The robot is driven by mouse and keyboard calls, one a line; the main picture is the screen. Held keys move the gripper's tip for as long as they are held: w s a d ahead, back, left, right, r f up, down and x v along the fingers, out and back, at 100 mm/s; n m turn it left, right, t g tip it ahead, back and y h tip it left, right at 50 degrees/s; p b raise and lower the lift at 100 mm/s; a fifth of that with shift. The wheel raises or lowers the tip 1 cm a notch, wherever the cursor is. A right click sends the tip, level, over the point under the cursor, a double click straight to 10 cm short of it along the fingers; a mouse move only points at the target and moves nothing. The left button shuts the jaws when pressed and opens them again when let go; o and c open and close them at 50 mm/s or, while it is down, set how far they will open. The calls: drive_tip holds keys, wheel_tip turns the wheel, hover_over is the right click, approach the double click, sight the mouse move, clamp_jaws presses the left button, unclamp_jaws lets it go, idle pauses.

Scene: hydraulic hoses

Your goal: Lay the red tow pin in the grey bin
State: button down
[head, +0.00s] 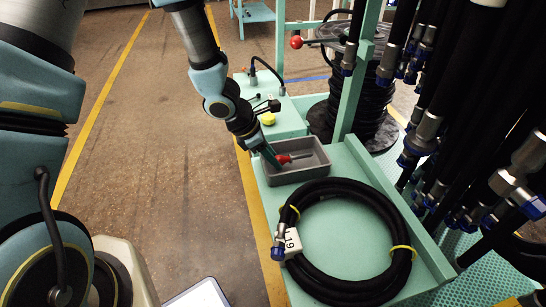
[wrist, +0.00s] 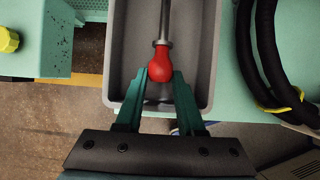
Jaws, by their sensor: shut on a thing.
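The red tow pin (wrist: 160,62) has a red knob handle and a grey metal shaft. My gripper (wrist: 160,82) is shut on the red handle, with a green finger on each side. The grey bin (wrist: 207,60) lies below the pin in the wrist view, and the shaft points toward its far wall. In the head view the red handle (head: 282,159) and shaft show within the outline of the grey bin (head: 316,172) on the green bench. I cannot tell whether the pin touches the bin floor. My gripper (head: 274,160) comes in from the upper left.
A coiled black hose (head: 345,275) with yellow ties and a white tag lies on the green bench (head: 325,222) in front of the bin. Many hoses with metal fittings hang at the right. A green box with a yellow knob (head: 268,118) stands behind the bin.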

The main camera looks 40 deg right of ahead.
drive_tip(key=shift+c, duration=2.2)
unclamp_jaws()
drive_tip(key=p+v, duration=0.4)
drive_tip(key=v, duration=0.7)
